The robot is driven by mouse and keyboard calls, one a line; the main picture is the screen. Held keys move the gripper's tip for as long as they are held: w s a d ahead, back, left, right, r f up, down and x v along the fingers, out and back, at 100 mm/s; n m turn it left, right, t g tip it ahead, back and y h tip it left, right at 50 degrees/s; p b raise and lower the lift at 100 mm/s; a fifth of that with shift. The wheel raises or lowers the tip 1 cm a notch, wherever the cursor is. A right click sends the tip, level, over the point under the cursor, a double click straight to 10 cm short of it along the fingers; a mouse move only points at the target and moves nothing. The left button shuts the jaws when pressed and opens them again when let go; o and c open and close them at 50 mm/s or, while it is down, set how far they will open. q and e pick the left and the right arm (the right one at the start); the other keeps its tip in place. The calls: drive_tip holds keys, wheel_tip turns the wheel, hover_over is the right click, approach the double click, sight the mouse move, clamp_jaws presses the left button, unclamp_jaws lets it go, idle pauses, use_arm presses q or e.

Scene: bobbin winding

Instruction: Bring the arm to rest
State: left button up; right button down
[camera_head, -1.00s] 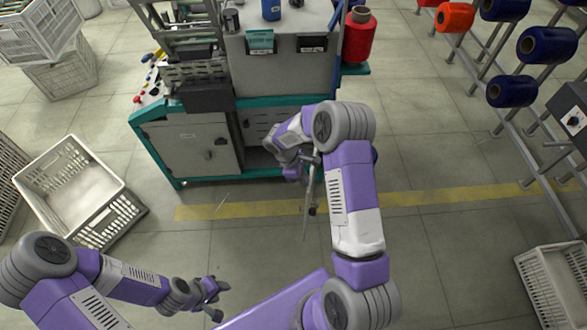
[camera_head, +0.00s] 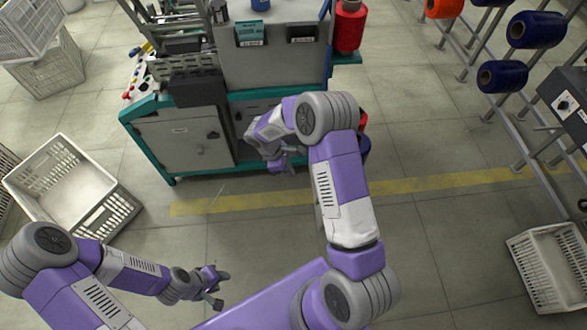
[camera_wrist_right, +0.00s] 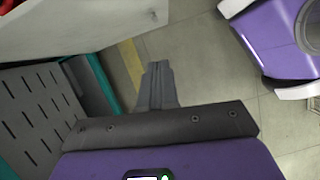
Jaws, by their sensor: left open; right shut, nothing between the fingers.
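My right arm reaches forward in the head view, its elbow bent in front of the machine. My right gripper (camera_head: 284,160) is beside the front of the teal and grey winding machine (camera_head: 185,145), low and close to its cabinet. The right wrist view shows the right gripper's fingers (camera_wrist_right: 158,85) together with nothing between them, over the floor. My left gripper (camera_head: 217,290) hangs low over bare floor at the lower left in the head view. It is open and empty.
A red yarn cone (camera_head: 350,27) stands at the machine's right. A white crate (camera_head: 62,185) is on the floor at left, another crate (camera_head: 548,268) at lower right. A rack with blue spools (camera_head: 535,30) stands at right. The floor between is clear.

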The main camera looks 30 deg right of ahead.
drive_tip(key=p+v, duration=0.2)
drive_tip(key=v, duration=0.6)
drive_tip(key=shift+s+r, duration=0.2)
drive_tip(key=shift+r, duration=0.15)
drive_tip(key=s+a+f+m+t+y, duration=0.1)
drive_tip(key=s+a+f+m+y, duration=0.1)
drive_tip(key=s+a+f+m, duration=0.2)
drive_tip(key=s+a+f+m+t+y+p, duration=0.1)
drive_tip(key=s+a+f+m+y, duration=0.2)
drive_tip(key=s, duration=0.6)
drive_tip(key=s+a+f+m+t+y+p, duration=0.1)
drive_tip(key=s+a+f+m+y, duration=0.1)
drive_tip(key=s+a+f+m, duration=0.3)
drive_tip(key=s+a+m, duration=0.1)
drive_tip(key=s+m, duration=0.1)
drive_tip(key=shift+s+f+y, duration=0.3)
drive_tip(key=shift+y, duration=0.1)
drive_tip(key=shift+w+a, duration=0.1)
drive_tip(key=shift+a, duration=0.05)
